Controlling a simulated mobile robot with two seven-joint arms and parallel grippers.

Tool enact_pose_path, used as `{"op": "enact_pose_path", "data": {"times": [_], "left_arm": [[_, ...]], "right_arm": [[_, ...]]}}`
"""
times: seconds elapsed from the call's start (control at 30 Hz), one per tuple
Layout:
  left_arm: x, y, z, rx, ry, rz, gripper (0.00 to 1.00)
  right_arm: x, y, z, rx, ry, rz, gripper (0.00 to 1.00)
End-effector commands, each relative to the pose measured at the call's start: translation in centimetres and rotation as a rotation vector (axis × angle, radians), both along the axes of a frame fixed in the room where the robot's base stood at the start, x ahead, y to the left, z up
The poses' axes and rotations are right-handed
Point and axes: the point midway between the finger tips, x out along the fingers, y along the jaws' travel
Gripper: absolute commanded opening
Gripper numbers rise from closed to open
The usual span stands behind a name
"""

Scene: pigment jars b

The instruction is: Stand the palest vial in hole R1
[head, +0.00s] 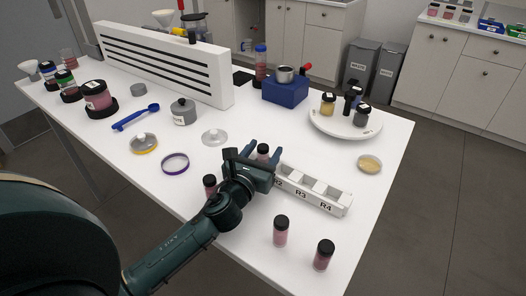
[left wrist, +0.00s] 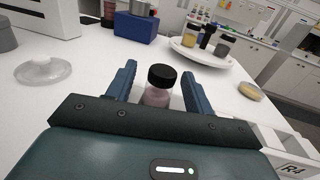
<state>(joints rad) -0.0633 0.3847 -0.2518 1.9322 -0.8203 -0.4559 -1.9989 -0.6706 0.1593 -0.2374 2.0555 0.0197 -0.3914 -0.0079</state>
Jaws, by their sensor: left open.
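My left gripper (head: 262,151) is open, with its fingers on either side of a black-capped vial (head: 263,149) of pale dusty pink. The left wrist view shows this vial (left wrist: 158,92) upright between the fingers, with gaps at its sides. The white rack (head: 325,203) shows labels R2, R3 and R4; its R1 end is hidden by my gripper. The vial stands at that end, but I cannot tell whether it sits in hole R1. Other pink vials stand on the table: one (head: 281,230) and a darker one (head: 324,254) in front, and one (head: 210,184) beside my arm.
A round white stand (head: 345,124) with bottles and a blue box (head: 286,91) are behind the rack. A glass lid (head: 214,137), a purple ring (head: 175,163) and a grey jar (head: 183,112) lie left. A slatted white panel (head: 160,66) stands at the back.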

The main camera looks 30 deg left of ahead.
Motion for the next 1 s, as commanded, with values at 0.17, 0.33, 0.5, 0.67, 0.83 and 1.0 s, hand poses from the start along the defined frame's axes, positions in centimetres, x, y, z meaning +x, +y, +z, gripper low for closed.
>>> {"op": "enact_pose_path", "data": {"times": [0.17,0.33,0.5,0.67,0.83,1.0], "left_arm": [[0.0,0.0,3.9,0.005,-0.006,-0.002,0.52],[0.0,0.0,7.3,0.002,-0.005,-0.002,0.52],[0.0,0.0,9.4,0.001,-0.003,-0.001,0.52],[0.0,0.0,10.0,0.000,0.000,-0.001,0.52],[0.0,0.0,10.0,-0.001,0.001,0.000,0.52],[0.0,0.0,10.0,0.000,0.000,0.000,0.52]], "right_arm": [[0.6,0.5,2.5,0.008,-0.025,0.012,0.36],[0.3,-0.1,2.2,-0.003,0.001,0.000,0.36],[0.2,-0.7,1.9,-0.013,0.018,-0.014,0.36],[0.1,-0.8,1.7,-0.014,0.024,-0.021,0.36],[-0.2,-0.7,1.4,-0.012,0.034,-0.023,0.36],[-0.5,-0.6,1.3,-0.011,0.040,-0.022,0.36]]}}
